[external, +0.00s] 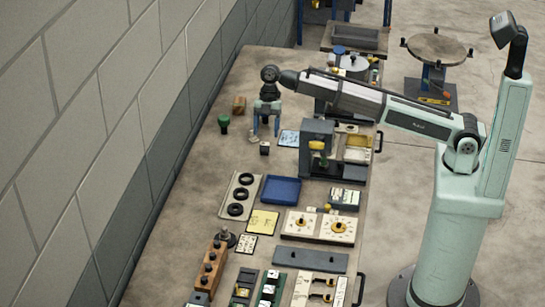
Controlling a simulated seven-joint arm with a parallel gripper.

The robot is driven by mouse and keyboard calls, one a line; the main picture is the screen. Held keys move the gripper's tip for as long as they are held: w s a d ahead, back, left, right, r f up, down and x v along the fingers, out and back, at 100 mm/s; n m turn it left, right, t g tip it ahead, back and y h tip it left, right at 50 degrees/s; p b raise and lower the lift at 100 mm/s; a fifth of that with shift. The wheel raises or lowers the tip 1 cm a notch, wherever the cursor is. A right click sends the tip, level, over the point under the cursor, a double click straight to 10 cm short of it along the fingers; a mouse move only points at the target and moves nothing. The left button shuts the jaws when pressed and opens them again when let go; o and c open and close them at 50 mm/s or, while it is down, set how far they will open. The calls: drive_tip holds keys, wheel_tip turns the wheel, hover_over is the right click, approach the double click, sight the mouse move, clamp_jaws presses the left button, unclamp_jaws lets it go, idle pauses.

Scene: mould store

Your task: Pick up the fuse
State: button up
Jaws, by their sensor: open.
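My gripper (266,132) points down over the far part of the brown table (200,165), with its blue fingers spread apart and nothing visible between them. A small dark block with a pale top (265,148) stands just in front of the fingers. A small pale piece (253,137) lies by the left fingertip. I cannot tell for sure which of the small things is the fuse. I also cannot tell whether the fingertips touch the table.
A green knob-like piece (224,123) and a brown block (239,104) are left of my gripper. A dark machine (317,150) stands to its right. A blue tray (281,189) and a plate with black rings (239,195) lie nearer. The table's left strip is mostly clear beside the wall.

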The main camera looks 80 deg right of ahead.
sight(265, 143)
drive_tip(key=shift+x, duration=3.35)
drive_tip(key=c, duration=1)
drive_tip(key=shift+r, duration=0.15)
drive_tip(key=shift+c, duration=0.2)
